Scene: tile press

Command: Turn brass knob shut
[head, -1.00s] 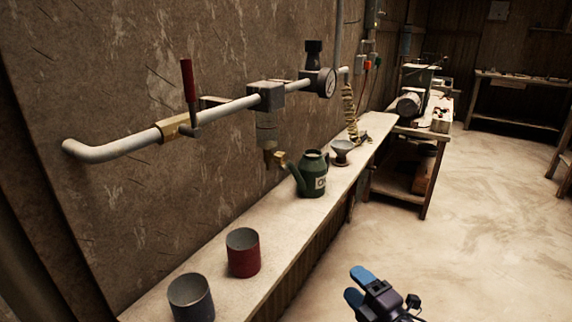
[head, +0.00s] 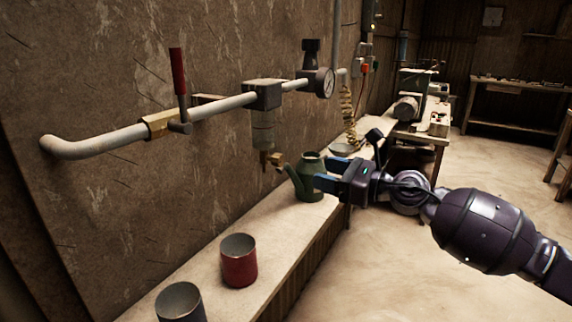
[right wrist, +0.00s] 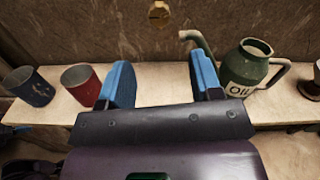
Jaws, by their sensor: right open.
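The brass knob (head: 277,160) sits on a brass fitting below the clear filter bowl (head: 263,130) on the wall pipe. It also shows in the right wrist view as a round brass face (right wrist: 159,14) at the top, ahead of the fingers. My right gripper (head: 321,173) is open and empty, to the right of the knob and apart from it, partly in front of the green oil can (head: 309,164). In the right wrist view its two blue fingers (right wrist: 160,65) stand wide apart.
The oil can's spout rises close to the knob. A red cup (head: 239,265) and a grey-blue cup (head: 180,303) stand on the shelf (head: 279,233) to the left. A red-handled lever (head: 179,72) and a gauge (head: 325,82) are on the pipe. Open floor lies right.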

